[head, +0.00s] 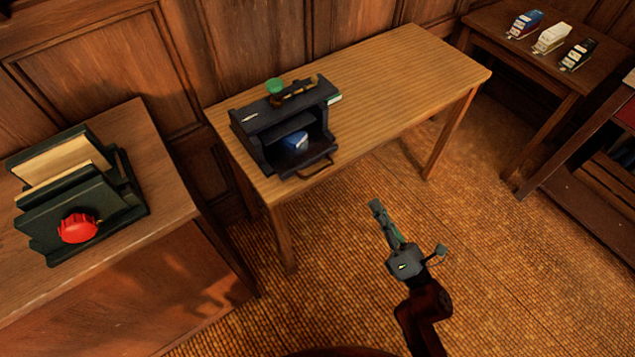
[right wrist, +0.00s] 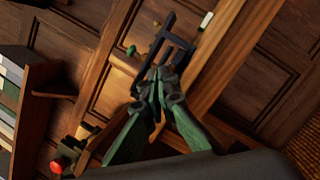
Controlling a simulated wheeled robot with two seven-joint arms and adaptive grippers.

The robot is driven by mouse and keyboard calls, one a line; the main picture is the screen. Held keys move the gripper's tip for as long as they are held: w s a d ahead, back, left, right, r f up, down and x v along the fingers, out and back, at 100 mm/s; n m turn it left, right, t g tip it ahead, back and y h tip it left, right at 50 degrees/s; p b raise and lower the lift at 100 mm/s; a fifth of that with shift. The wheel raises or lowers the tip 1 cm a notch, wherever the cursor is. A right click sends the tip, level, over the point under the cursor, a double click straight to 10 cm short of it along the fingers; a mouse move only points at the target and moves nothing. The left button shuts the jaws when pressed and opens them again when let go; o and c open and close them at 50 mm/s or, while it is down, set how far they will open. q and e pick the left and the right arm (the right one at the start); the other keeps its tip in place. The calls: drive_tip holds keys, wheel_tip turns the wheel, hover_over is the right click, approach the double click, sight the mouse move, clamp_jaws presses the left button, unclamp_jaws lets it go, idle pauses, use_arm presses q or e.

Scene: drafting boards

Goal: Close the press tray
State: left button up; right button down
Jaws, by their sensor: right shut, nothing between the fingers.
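The black press (head: 285,125) stands on the left part of the wooden table in the head view. Its tray (head: 303,162) is pulled out at the front, with a bar handle (head: 315,168) on its front edge. A blue item (head: 295,141) sits inside the press, over the tray. In the right wrist view a dark frame of the press (right wrist: 172,38) shows beyond the fingertips. My right gripper (head: 376,206) is shut and empty, over the floor in front of the table and apart from the tray. Its green fingers with dark tips (right wrist: 166,80) meet in the right wrist view. My left gripper is out of view.
The wooden table (head: 400,80) is bare to the right of the press. A green knob (head: 274,86) tops the press. A dark green stand with a red knob (head: 78,228) is on the left desk. Floor is open between.

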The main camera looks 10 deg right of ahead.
use_arm(q)
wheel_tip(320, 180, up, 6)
drive_tip(key=b, duration=0.2)
use_arm(e)
drive_tip(key=s+a+f+n+g+y, duration=0.25)
drive_tip(key=a+n, duration=0.45)
drive_tip(key=n, duration=0.4)
use_arm(q)
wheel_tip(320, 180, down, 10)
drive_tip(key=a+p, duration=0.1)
drive_tip(key=p, duration=0.2)
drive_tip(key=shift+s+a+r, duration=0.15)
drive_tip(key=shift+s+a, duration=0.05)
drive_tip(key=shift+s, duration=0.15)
use_arm(e)
drive_tip(key=x, duration=1.4)
drive_tip(key=shift+w+d+t, duration=0.2)
drive_tip(key=shift+d+t, duration=0.15)
drive_tip(key=shift+d, duration=0.05)
